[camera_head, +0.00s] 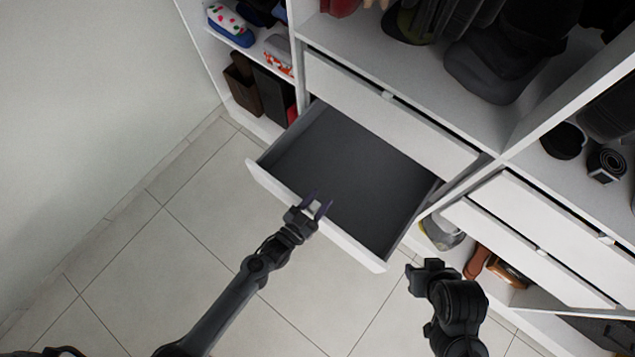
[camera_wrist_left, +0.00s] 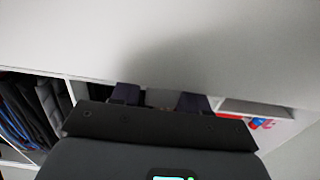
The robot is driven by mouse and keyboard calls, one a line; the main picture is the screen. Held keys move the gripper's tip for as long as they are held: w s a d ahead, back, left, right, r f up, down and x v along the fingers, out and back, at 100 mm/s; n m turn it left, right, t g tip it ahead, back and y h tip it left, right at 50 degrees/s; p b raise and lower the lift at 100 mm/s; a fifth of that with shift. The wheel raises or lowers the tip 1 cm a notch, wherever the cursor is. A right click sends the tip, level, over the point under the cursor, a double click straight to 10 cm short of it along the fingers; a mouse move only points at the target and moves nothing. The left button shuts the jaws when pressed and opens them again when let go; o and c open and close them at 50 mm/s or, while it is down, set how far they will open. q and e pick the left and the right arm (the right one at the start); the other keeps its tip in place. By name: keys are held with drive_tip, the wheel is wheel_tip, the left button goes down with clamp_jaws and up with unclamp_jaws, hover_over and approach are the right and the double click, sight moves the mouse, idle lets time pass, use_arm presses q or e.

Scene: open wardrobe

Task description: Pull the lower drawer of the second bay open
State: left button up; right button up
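The lower drawer (camera_head: 345,245) of the second bay is pulled well out, below a closed upper drawer (camera_head: 390,112). Its dark grey inside is empty. My left gripper (camera_head: 317,206) is at the middle of the drawer's white front, with its purple fingertips at the top edge. The two fingers are apart; whether they touch the front or its knob cannot be told. In the left wrist view the fingers (camera_wrist_left: 160,98) are also apart, below a wide white surface. My right gripper (camera_head: 413,280) hangs right of the drawer; its fingers are too unclear to read.
Left shelves hold shoes and boxes (camera_head: 243,84). Bags (camera_head: 505,60) sit above. The tiled floor (camera_head: 215,215) left of the drawer is clear.

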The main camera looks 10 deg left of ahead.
use_arm(q)
drive_tip(key=shift+o, duration=0.5)
drive_tip(key=shift+s+a, duration=0.25)
drive_tip(key=shift+s, duration=0.2)
drive_tip(key=v, duration=0.9)
drive_tip(key=shift+s+p, duration=0.3)
drive_tip(key=shift+s, duration=0.1)
drive_tip(key=shift+a, duration=0.15)
